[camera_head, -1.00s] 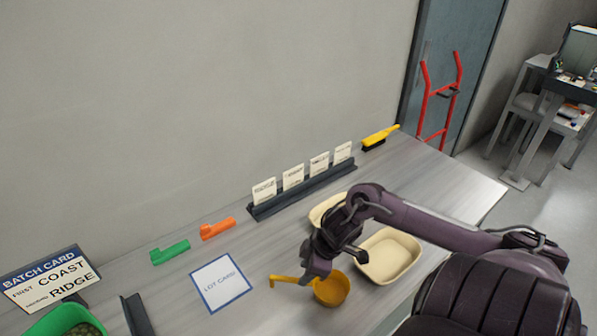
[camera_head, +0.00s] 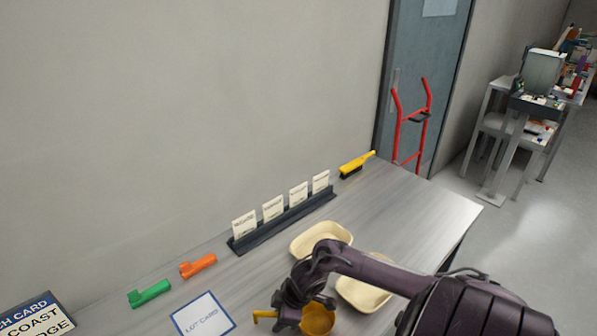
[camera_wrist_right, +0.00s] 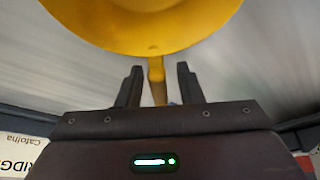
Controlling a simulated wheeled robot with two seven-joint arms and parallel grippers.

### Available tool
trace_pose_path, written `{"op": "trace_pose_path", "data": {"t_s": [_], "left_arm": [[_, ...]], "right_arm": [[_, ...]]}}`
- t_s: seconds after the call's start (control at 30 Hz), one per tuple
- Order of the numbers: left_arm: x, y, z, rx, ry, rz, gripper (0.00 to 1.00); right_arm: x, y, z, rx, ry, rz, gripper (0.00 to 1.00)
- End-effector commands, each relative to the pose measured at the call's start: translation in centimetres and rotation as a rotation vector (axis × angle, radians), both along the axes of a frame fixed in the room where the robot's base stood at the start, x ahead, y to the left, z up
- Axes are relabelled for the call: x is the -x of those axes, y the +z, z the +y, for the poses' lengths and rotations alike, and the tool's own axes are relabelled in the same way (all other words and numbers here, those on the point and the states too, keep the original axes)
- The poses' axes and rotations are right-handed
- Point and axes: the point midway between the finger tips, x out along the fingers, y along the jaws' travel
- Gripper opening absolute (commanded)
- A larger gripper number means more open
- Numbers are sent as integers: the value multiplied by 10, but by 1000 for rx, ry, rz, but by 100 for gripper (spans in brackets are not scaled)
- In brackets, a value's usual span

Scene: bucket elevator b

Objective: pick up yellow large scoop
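The yellow large scoop (camera_head: 319,319) stands on the metal table near the bottom of the head view, its handle pointing left. In the right wrist view its yellow bowl (camera_wrist_right: 145,22) fills the top. My right gripper (camera_head: 286,318) is over the handle in the head view. In the right wrist view the two dark fingers (camera_wrist_right: 159,82) stand on either side of the handle, with a visible gap on each side, so it is open. My left gripper is not in view.
Two cream trays (camera_head: 305,247) (camera_head: 345,296) lie right of and behind the scoop. A lot card (camera_head: 203,316), an orange scoop (camera_head: 197,266) and a green scoop (camera_head: 149,293) lie to the left. A card rack (camera_head: 283,222) and yellow brush (camera_head: 356,165) are along the wall.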

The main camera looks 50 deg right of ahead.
Motion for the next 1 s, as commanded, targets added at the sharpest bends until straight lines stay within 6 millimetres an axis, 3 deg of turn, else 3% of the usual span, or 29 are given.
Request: {"op": "trace_pose_path", "data": {"t_s": [0.03,0.23,0.73,0.87,1.0], "left_arm": [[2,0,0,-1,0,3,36],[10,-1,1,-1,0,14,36],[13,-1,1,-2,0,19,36],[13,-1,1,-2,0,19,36],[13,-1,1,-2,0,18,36]], "right_arm": [[0,0,0,0,0,0,26],[0,0,0,0,0,0,0],[-1,5,-1,0,0,-1,0],[-1,17,-1,1,1,-3,0],[-1,42,-1,2,2,-6,0]]}}
